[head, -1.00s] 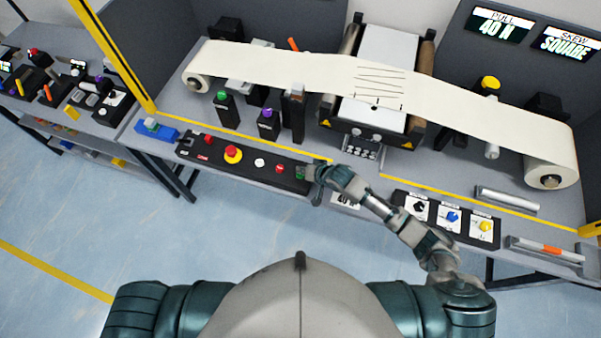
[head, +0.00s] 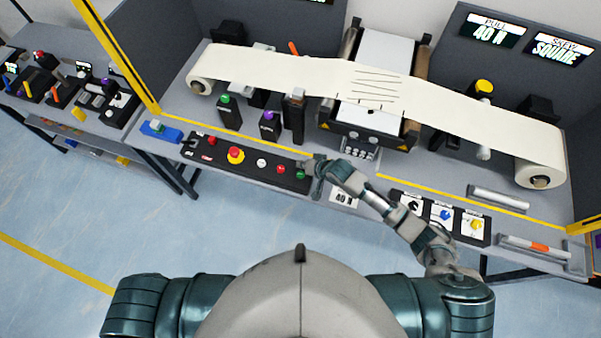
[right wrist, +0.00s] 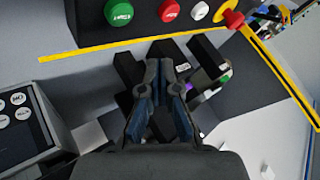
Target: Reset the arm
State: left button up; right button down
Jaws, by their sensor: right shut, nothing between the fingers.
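My right gripper (head: 314,168) is over the right end of the black button panel (head: 222,162) in the head view, beside the green button (head: 300,175). Its fingers are shut with nothing between them. In the right wrist view my right gripper (right wrist: 162,78) points toward the bench, and the green button (right wrist: 118,12) lies apart from the fingertips. I cannot tell its exact height above the panel. My left gripper is not in view.
A paper web (head: 285,70) runs over a roller machine (head: 368,122) behind the panel. Dark posts (head: 294,115) stand behind the yellow line. A three-knob panel (head: 441,217) and a metal bar (head: 540,248) lie to the right. The floor in front is clear.

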dwell(0.6)
jog(key=s+d+r+n+g+h, duration=0.1)
jog(key=s+d+h, duration=0.2)
jog(key=s+d, duration=0.85)
jog(key=s+d+r+g+h, duration=0.1)
jog(key=s+d+g+h, duration=0.15)
jog(key=s+d, duration=0.95)
jog(key=s+a+f+h+b, duration=0.1)
jog(key=s+f+b, duration=0.2)
jog(key=f, duration=1.3)
jog(key=s+a+f+b, duration=0.2)
jog(key=f, duration=1.4)
jog(key=s+d+f+g+b, duration=0.1)
jog(key=s+d+f+b, duration=0.2)
jog(key=s+f, duration=1.5)
notch_tip(320, 180, down, 2)
jog(key=shift+n+g+b, duration=0.35)
jog(key=shift+n+b, duration=0.05)
jog(key=shift+b, duration=0.2)
